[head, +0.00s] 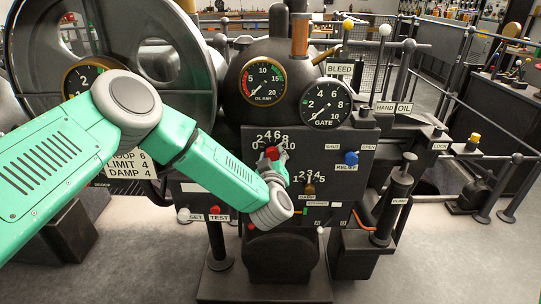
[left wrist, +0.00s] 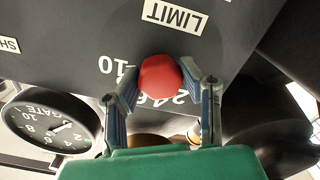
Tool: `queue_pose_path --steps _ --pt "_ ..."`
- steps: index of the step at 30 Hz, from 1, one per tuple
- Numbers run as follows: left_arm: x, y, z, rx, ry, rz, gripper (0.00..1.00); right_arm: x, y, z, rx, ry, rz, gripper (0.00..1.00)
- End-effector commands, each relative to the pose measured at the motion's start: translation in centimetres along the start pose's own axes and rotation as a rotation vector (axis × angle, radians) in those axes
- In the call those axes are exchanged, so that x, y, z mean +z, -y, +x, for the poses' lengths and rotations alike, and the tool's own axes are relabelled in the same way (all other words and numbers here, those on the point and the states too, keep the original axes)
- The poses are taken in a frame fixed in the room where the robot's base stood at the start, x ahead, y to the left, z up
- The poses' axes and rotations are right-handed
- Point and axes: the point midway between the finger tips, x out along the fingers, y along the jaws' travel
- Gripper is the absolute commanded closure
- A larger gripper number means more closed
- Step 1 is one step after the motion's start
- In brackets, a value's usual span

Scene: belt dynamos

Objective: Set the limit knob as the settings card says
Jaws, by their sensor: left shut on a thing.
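The red limit knob (head: 272,153) is on the dark front panel, below a printed scale reading 0 2 4 6 8. In the left wrist view the red knob (left wrist: 159,76) sits beside the upside-down LIMIT label (left wrist: 172,15). My left gripper (head: 275,161) reaches it from the left. In the left wrist view the two fingers of the left gripper (left wrist: 160,90) are shut on the knob from both sides. The knob's pointer is not visible. The settings card (head: 128,166) reads LIMIT 4 and DAMP 4; its top line, partly covered by my arm, ends in 6.
The DAMP knob (head: 309,189) is just below right, under its own scale. The blue RELIEF knob (head: 351,158) is farther right. SET and TEST buttons (head: 214,215) are at lower left. The pump lever (head: 400,180) stands right.

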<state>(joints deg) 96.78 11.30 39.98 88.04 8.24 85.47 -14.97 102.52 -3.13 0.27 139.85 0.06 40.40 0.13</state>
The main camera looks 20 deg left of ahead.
Motion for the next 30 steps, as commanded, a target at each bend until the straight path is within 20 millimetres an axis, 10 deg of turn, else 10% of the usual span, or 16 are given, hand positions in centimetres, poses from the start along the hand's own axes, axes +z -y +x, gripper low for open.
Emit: queue_pose_path --steps 30 --pt "-0.2 -0.3 0.1 0.004 -0.004 -0.918 0.95 0.2 0.0 3.5 0.0 0.0 0.0 0.6"
